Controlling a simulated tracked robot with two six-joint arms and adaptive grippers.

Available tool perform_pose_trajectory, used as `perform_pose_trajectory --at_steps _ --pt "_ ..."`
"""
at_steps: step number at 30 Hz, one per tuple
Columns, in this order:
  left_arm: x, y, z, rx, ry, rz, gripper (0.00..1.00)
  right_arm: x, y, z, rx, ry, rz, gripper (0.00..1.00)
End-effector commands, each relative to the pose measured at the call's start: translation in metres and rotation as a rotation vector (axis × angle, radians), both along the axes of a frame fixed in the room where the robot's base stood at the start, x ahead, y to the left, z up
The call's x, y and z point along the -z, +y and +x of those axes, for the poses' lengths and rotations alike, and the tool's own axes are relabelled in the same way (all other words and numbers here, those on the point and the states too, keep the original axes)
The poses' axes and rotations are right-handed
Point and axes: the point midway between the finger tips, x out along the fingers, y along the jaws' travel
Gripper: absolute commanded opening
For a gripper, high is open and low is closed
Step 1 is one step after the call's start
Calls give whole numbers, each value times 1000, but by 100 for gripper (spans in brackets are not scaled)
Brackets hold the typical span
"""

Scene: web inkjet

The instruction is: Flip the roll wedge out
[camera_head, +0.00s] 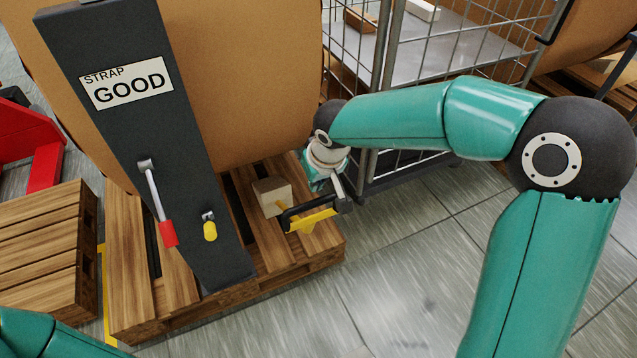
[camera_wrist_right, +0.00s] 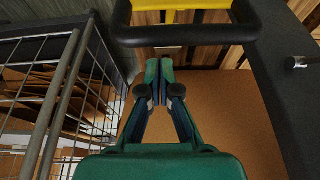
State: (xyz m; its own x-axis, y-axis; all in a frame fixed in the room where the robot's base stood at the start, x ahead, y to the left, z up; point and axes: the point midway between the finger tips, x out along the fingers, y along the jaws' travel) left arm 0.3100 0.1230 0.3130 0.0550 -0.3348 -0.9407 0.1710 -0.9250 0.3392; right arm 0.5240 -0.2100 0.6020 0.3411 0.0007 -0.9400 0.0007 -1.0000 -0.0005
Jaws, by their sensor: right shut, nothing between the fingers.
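A pale block (camera_head: 272,196) sits on the pallet against the foot of the big brown roll (camera_head: 245,70). Beside it is a yellow piece (camera_head: 312,220) with a dark handle (camera_head: 290,217); I cannot tell whether block and handle are one wedge. In the right wrist view the dark handle (camera_wrist_right: 185,36) crosses the top as a loop, with yellow (camera_wrist_right: 178,15) behind it. My right gripper (camera_wrist_right: 165,64) is shut and empty, its fingertips close to the handle bar; contact is unclear. In the head view it is partly hidden near the handle. My left gripper is out of view.
A dark post (camera_head: 125,130) labelled STRAP GOOD stands before the roll, with a red-tipped lever (camera_head: 167,232) and a yellow knob (camera_head: 210,230). A wire cage (camera_head: 395,50) is behind my right arm. Another pallet (camera_head: 45,245) is at left. Floor at lower middle is clear.

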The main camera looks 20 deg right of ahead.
Motion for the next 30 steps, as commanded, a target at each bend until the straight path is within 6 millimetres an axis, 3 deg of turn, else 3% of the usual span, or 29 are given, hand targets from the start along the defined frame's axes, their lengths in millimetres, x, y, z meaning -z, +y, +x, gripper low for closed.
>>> perform_pose_trajectory --at_steps 3,9,15,21,30 --pt "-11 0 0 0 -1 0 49 -9 -1 16 4 -7 3 0" --pt "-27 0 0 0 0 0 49 -57 -1 -2 3 -14 3 0" --pt "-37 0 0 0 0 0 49 -87 0 -14 3 -12 3 0" --pt "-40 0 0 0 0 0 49 -99 -1 -19 2 -11 3 0" --pt "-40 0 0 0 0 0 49 -99 -1 -20 4 -11 4 0"
